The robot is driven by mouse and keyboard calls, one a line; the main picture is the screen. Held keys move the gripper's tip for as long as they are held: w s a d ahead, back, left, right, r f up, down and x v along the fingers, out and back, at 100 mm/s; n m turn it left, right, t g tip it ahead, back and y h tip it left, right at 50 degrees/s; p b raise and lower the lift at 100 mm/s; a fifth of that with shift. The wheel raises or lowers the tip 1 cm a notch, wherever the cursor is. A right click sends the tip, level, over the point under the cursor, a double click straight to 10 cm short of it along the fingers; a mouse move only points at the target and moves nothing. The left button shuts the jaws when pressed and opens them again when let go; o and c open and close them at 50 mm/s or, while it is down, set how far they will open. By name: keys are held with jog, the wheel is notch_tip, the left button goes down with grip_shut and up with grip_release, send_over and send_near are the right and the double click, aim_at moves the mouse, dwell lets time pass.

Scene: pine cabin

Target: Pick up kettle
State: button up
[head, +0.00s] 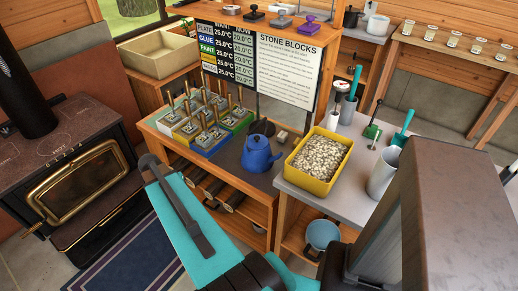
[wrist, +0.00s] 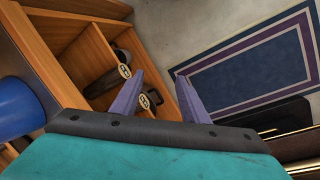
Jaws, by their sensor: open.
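The blue kettle (head: 258,152) stands upright on the dark top of the wooden bench in the head view, handle up, left of the yellow tub. A blue curved surface (wrist: 18,108) cut off by the left edge of the wrist view looks like part of it. My gripper (wrist: 161,75) is open and empty, its two fingers apart in the wrist view, over the front of the bench's lower shelves. The kettle is off to the side, not between the fingers. In the head view, my turquoise arm end is in front of and left of the kettle; the fingers are not clear there.
A yellow tub (head: 320,160) of pale pebbles sits close right of the kettle. Weighted blocks on coloured trays (head: 205,120) lie left of it, a sign (head: 285,72) behind. A black stove (head: 80,170) is at left. A blue rug (wrist: 250,62) lies on the floor.

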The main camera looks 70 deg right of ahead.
jog(key=s+d+r+m+h+p, duration=0.1)
jog(key=s+d+r+m, duration=0.15)
jog(key=d+r, duration=0.5)
jog(key=s+d+r+m+p, duration=0.1)
jog(key=s+d+r+m, duration=0.15)
jog(key=d+r, duration=0.55)
jog(key=m+h+p, duration=0.1)
jog(key=m+p, duration=0.1)
jog(key=m, duration=0.3)
send_near(257, 125)
jog(key=shift+w+d+f+g, duration=0.15)
jog(key=shift+f+g, duration=0.25)
jog(key=shift+f, duration=0.35)
jog(key=shift+f, duration=0.1)
jog(key=shift+p+x, duration=0.55)
jog(key=shift+x, duration=3.7)
jog(key=shift+d, duration=0.1)
